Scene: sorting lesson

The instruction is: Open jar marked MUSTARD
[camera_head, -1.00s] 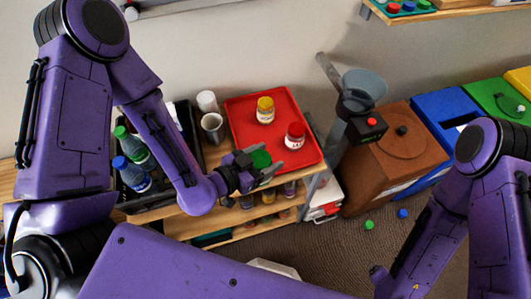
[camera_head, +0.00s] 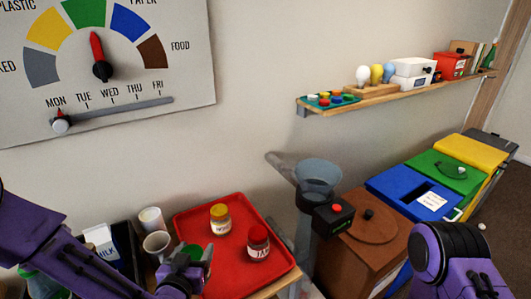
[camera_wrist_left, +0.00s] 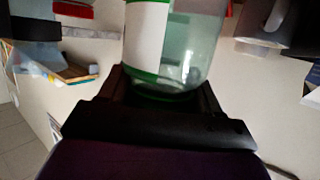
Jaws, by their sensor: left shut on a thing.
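My left gripper (camera_head: 196,263) is shut on a green-topped container (camera_head: 191,250), at the front left of the red tray (camera_head: 284,268). In the left wrist view the held container (camera_wrist_left: 190,45) is clear greenish, with a white label and a green band; no word is readable on it. On the tray stand a jar with a yellow lid (camera_head: 220,212) and a jar with a red lid (camera_head: 258,236). The yellow-lidded jar's label is too small to read; the red-lidded one shows only part of a word. My right arm is at the lower right, its gripper out of frame.
White cups (camera_head: 151,219) and a milk carton (camera_head: 101,240) stand left of the tray. A funnel device (camera_head: 318,180) with a red button stands right of it, beside a brown bin (camera_head: 345,255) and blue, green and yellow bins. A wall dial (camera_head: 103,70) hangs above.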

